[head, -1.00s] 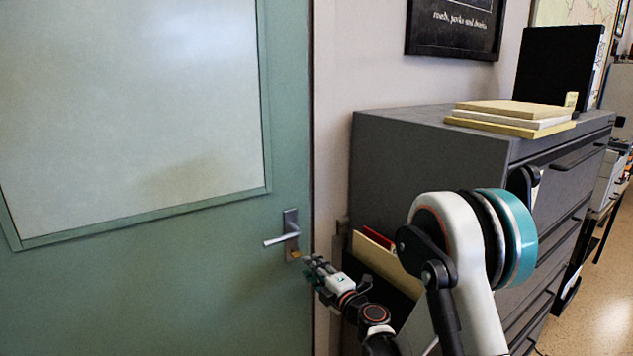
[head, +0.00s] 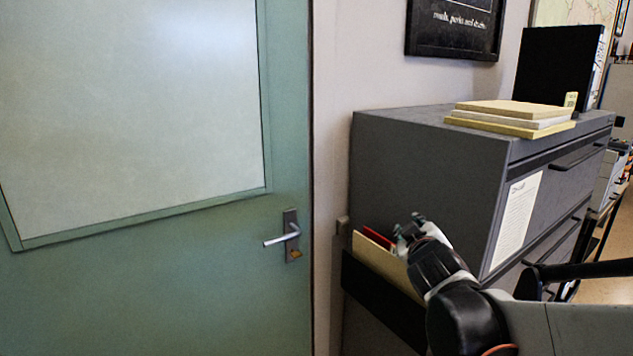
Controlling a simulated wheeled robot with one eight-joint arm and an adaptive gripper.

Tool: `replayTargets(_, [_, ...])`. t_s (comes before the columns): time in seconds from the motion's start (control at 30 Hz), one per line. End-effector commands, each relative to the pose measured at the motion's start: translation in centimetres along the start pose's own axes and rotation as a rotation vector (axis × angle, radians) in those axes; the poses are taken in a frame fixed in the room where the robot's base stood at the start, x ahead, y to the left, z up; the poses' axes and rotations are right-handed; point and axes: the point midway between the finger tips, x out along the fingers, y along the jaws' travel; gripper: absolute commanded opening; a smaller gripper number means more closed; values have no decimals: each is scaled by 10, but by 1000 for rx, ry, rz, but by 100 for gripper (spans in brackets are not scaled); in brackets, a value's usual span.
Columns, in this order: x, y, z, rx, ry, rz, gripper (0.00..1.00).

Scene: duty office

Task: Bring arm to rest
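My gripper (head: 408,228) is in the head view right of centre, in front of the grey cabinet's side and close to the folders there. Its fingers are small and partly hidden behind its own wrist, so I cannot tell whether they are open or shut. My arm (head: 470,310) runs from the lower right corner up to it. The green door (head: 180,290) fills the left side. Its silver handle (head: 283,237) is well to the left of my gripper, with clear space between them.
The grey filing cabinet (head: 430,160) stands close behind my arm, with stacked folders (head: 513,113) on top and a paper sheet (head: 518,215) on its front. A wall pocket (head: 375,290) holds tan folders (head: 378,258). The space before the door is free.

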Motion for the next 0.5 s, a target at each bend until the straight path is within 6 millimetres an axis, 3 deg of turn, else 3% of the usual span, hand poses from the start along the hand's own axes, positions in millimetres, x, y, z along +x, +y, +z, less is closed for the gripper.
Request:
replayTargets(0.27, [-85, -1, 59, 234, -242, -88, 28])
replayTargets(0.5, [-165, -32, 108, 420, -440, -207, 28])
